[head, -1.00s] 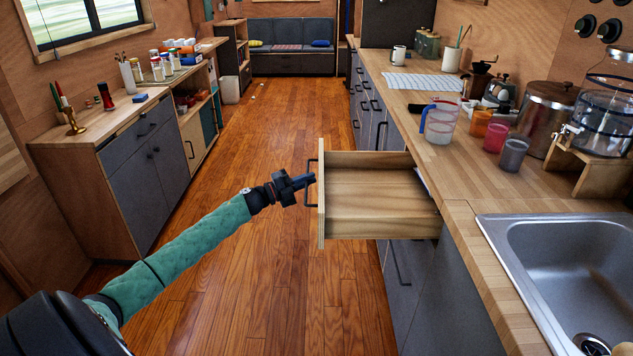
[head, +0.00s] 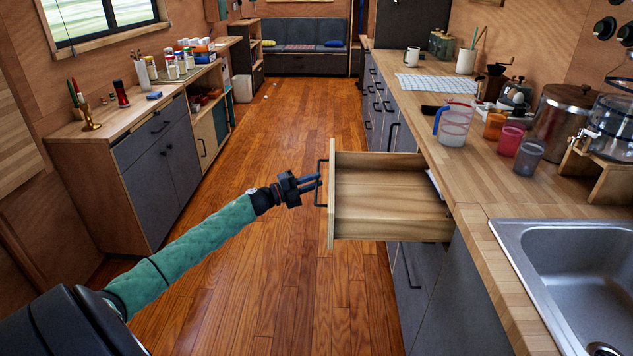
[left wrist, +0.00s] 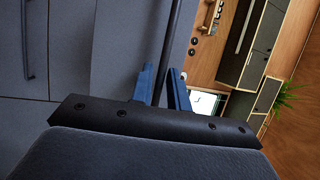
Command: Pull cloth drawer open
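The cloth drawer (head: 391,190) is pulled well out from under the right-hand counter. Its wooden inside shows mostly bare, with a small pale thing (head: 434,183) at the edge under the counter, too hidden to tell. The dark bar handle (head: 320,184) is on the drawer's front, facing left. My left gripper (head: 314,184) is at this handle with its fingers parted. In the left wrist view the dark handle bar (left wrist: 171,45) passes between the two blue fingers, with a gap visible. My right gripper is not in view.
The counter (head: 470,187) holds a pitcher (head: 455,122), several cups and a metal pot, with a sink (head: 580,275) at the near right. A grey cabinet (head: 165,190) stands at the left.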

